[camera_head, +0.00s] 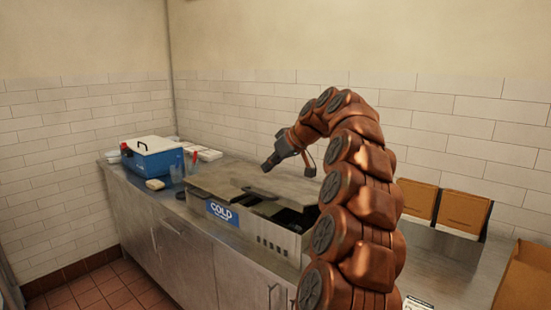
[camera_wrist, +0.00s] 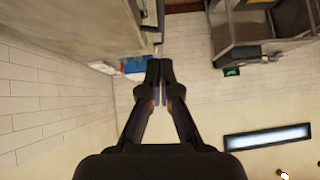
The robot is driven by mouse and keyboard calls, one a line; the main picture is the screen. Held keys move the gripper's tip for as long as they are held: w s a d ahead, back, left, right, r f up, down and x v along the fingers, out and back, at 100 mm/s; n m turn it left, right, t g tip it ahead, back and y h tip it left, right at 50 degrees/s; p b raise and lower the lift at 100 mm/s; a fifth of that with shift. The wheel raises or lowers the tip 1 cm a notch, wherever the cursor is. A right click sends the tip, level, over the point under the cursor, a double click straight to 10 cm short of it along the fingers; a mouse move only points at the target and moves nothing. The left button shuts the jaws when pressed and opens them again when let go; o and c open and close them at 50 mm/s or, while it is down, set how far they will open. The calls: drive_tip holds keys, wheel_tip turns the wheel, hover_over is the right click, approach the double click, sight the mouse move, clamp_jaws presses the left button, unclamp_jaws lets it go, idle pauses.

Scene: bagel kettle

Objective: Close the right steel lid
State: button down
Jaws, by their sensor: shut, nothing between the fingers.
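The steel cold unit (camera_head: 268,238) with a blue "COLD" label sits on the counter in the head view. Its left steel lid (camera_head: 212,188) lies over the left part. The right steel lid (camera_head: 292,184) appears raised at the back, with a dark opening in front of it at the right end; its exact angle is hard to tell. A dark handle shows near the middle of the top. My gripper (camera_head: 268,165) is above the unit, pointing down and left, apart from the lids. In the wrist view my gripper (camera_wrist: 159,66) has its fingertips together, with nothing held.
A blue cooler with a white lid (camera_head: 152,158) stands at the counter's left end, beside clear containers. Brown boxes (camera_head: 440,207) stand against the tiled wall at right. My arm covers part of the counter right of the unit.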

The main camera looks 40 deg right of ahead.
drive_tip(key=shift+w+a+f+p, duration=0.25)
drive_tip(key=shift+w+f+p, duration=0.2)
drive_tip(key=shift+f, duration=0.75)
drive_tip(key=shift+w+a+f+p, duration=0.2)
drive_tip(key=shift+w+f+p, duration=0.25)
drive_tip(key=shift+f, duration=0.8)
drive_tip(key=shift+w+a+f+p, duration=0.3)
drive_tip(key=shift+w+f, duration=0.25)
drive_tip(key=shift+f, duration=0.65)
